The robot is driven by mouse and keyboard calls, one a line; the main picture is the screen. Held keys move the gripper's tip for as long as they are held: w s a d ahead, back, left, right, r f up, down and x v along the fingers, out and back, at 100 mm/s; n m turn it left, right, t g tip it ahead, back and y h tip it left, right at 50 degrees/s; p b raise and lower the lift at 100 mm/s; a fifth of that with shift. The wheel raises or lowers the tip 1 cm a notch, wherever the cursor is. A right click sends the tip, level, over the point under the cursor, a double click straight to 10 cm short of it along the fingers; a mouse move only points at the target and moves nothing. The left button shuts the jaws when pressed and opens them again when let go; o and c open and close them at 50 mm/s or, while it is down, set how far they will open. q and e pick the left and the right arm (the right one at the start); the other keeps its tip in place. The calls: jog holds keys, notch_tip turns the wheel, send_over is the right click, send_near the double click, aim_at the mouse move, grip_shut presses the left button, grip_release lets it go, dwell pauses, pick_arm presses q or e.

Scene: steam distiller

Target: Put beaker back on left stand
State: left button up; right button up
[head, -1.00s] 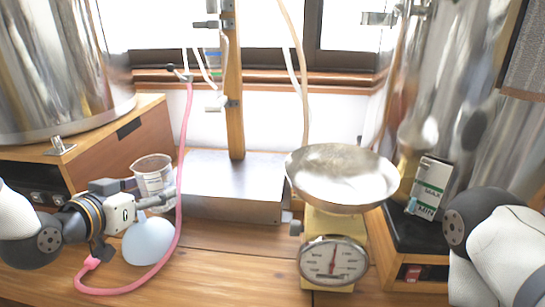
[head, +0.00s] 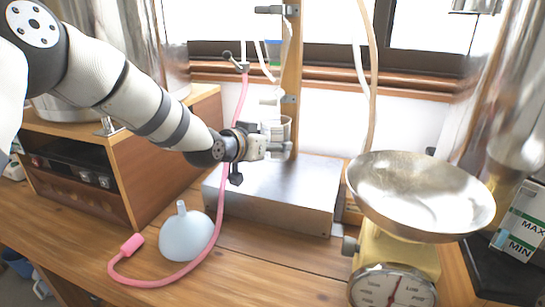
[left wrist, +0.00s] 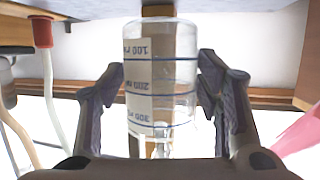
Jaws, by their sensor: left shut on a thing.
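My left gripper (head: 262,142) is shut on the clear glass beaker (head: 277,128) and holds it upright in front of the wooden post. In the left wrist view the beaker (left wrist: 160,75) appears upside down between the two dark fingers (left wrist: 165,100), with blue marks and a label. The stand's grey metal base (head: 270,198) lies below the beaker, and its wooden post (head: 291,75) rises behind. In the left wrist view the beaker's bottom is near a grey surface; I cannot tell whether they touch. My right gripper is out of view.
A pink hose (head: 219,190) runs up beside my left gripper. A pale blue funnel (head: 187,237) sits on the wooden table (head: 255,262). A scale with a metal bowl (head: 420,190) stands at the right. A wooden cabinet (head: 165,150) is at the left.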

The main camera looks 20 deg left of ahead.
aim_at(268, 155)
pick_arm(q)
jog(key=shift+w+f, duration=0.15)
jog(key=shift+f, duration=0.7)
jog(key=shift+w+f, duration=0.1)
jog(key=shift+f, duration=0.7)
jog(key=shift+f, duration=0.2)
jog(key=o, duration=1.5)
jog(key=shift+o, duration=0.2)
jog(key=shift+r, duration=0.1)
